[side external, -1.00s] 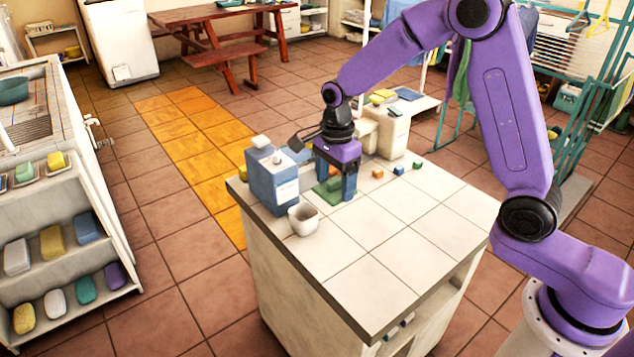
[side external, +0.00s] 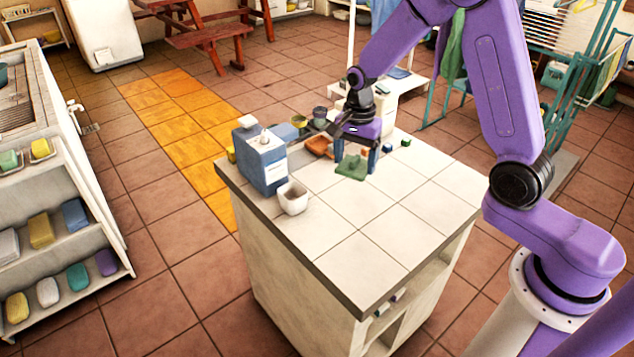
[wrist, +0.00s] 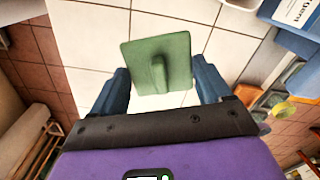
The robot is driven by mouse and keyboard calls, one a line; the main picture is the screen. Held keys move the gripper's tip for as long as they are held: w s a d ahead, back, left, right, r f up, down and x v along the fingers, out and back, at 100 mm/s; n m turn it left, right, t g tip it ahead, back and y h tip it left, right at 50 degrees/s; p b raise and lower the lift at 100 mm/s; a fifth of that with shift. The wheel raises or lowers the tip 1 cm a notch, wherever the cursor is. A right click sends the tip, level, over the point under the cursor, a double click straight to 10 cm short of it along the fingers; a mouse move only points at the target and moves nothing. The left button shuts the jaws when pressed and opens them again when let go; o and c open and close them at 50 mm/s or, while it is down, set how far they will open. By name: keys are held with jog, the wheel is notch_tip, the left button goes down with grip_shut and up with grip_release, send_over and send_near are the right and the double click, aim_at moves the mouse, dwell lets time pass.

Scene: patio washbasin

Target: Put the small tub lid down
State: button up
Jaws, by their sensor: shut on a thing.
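The small tub lid is a green square plate with a raised grip in its middle; it shows in the side view (side external: 351,168) and in the wrist view (wrist: 175,62). My gripper (side external: 355,162) points down over the pale tiled worktop (side external: 395,240) with the lid between its blue fingers. In the wrist view my gripper (wrist: 161,85) has one finger at each side of the lid, shut on it. The lid looks roughly level. I cannot tell how far it is above the tiles.
A blue bottle (side external: 261,160) and a small white pot (side external: 293,197) stand at the worktop's left. Small blocks (side external: 406,142) lie at the back right. The front and right tiles are clear.

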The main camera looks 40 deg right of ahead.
jog(key=shift+w+d+f, duration=0.2)
jog(key=shift+d+f, duration=0.05)
jog(key=shift+f, duration=0.05)
jog(key=w+f, duration=0.4)
jog(key=w, duration=0.5)
send_over(317, 183)
jog(key=f, duration=0.5)
jog(key=shift+s, duration=0.2)
jog(key=shift+w+f, duration=0.15)
jog(key=shift+f, duration=0.1)
jog(key=shift+w+f, duration=0.15)
jog(key=shift+f, duration=1.5)
jog(key=shift+f, duration=0.1)
jog(key=o, duration=1)
jog(key=shift+f, duration=0.1)
jog(key=shift+c, duration=0.2)
